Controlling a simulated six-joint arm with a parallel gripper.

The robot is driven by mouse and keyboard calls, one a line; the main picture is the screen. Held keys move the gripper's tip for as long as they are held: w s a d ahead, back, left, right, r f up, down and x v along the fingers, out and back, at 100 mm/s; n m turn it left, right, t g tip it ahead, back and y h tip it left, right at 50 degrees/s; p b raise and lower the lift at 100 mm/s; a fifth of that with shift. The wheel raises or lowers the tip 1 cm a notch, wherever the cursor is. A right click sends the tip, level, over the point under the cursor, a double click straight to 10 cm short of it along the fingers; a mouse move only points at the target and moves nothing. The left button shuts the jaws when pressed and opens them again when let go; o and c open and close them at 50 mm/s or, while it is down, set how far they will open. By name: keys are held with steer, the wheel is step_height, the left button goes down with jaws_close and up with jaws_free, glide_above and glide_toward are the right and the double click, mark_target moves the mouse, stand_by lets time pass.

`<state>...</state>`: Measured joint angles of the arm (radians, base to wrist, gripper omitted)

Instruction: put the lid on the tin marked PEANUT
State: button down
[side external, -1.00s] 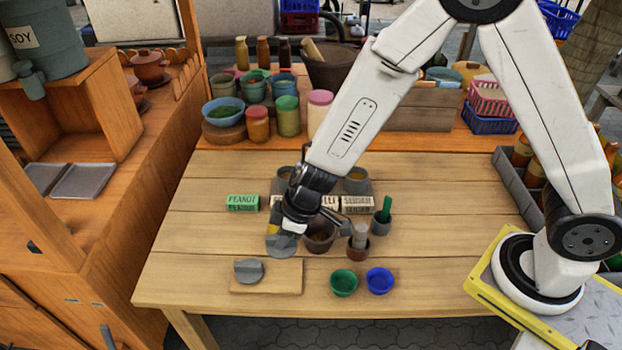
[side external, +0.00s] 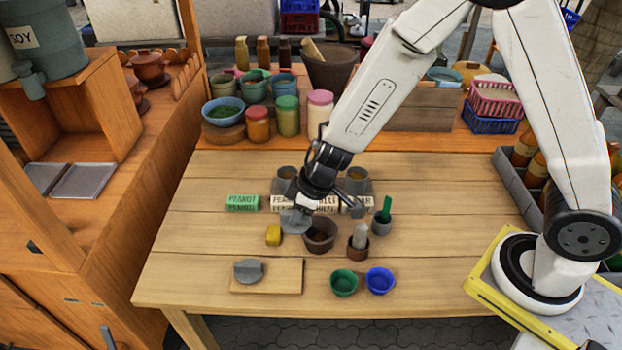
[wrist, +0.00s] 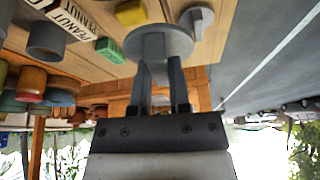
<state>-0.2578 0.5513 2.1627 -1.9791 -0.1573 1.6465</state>
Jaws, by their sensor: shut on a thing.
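My gripper (wrist: 160,85) is shut on a grey round lid (wrist: 158,42). In the side view the lid (side external: 294,222) is held above the table, left of the brown mortar bowl (side external: 320,236). A grey tin (side external: 287,179) stands open behind the white label block reading PEANUT (side external: 281,203). This label also shows in the wrist view (wrist: 68,20), with a grey tin (wrist: 46,40) beside it. Another grey tin (side external: 357,181) stands further right. The middle of the row, around the CHILLI label, is partly hidden by my gripper.
A second grey lid (side external: 249,270) rests on a wooden board (side external: 284,276). Green (side external: 343,283) and blue (side external: 380,281) bowls stand in front. The table's left side is clear.

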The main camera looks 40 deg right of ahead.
steer(key=d+r+m+h, duration=0.1)
steer(key=d+r+m, duration=0.1)
steer(key=d, duration=0.8)
steer(key=d+r+m+t+h, duration=0.1)
steer(key=d+r+m, duration=0.2)
steer(key=d, duration=0.7)
steer(key=shift+s+d+r+m+h, duration=0.15)
steer(key=shift+s+r+m+h, duration=0.25)
steer(key=shift+m, duration=0.7)
steer(key=shift+f, duration=0.2)
steer(key=w+a+f+n+y, duration=0.1)
steer(key=w+a+f+n, duration=0.2)
steer(key=w, duration=0.7)
steer(key=w+a+f+n+g+y, duration=0.1)
steer(key=w+a+f+n+y, duration=0.1)
steer(key=w, duration=0.7)
steer(key=shift+w+a+f+n, duration=0.4)
steer(key=shift+a+f+n, duration=0.25)
steer(key=shift+n, duration=0.75)
steer(key=shift+a+f, duration=0.1)
steer(key=shift+f, duration=2.15)
steer(key=shift+f, duration=0.5)
